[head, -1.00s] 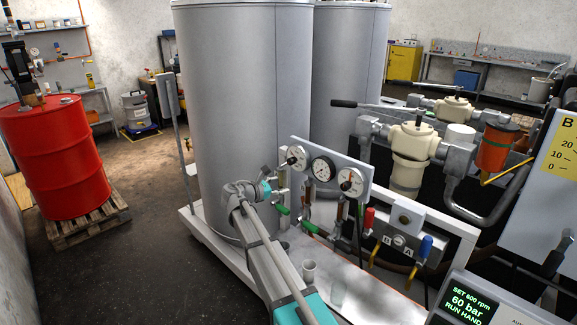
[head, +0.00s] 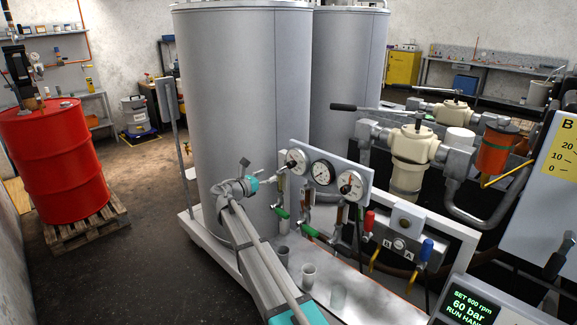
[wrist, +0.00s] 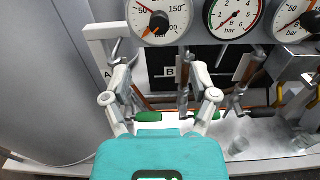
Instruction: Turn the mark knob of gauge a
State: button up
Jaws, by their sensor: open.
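Three round gauges sit on a grey plate: the left gauge (head: 296,161), the middle gauge (head: 322,172) and the right gauge (head: 350,184). In the head view my gripper (head: 244,178) is left of the gauge plate, beside the big tank.
Green-handled valves (head: 281,212) and thin pipes hang below the gauges. Several cups (head: 308,273) stand on the white base tray. A grey tank (head: 240,100) rises close on the left. A panel (head: 402,238) with red and blue handles is at right.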

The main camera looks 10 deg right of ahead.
aim_at(289, 165)
jog(key=x, duration=1.2)
jog(key=shift+w+d, duration=0.2)
jog(key=shift+d, duration=0.05)
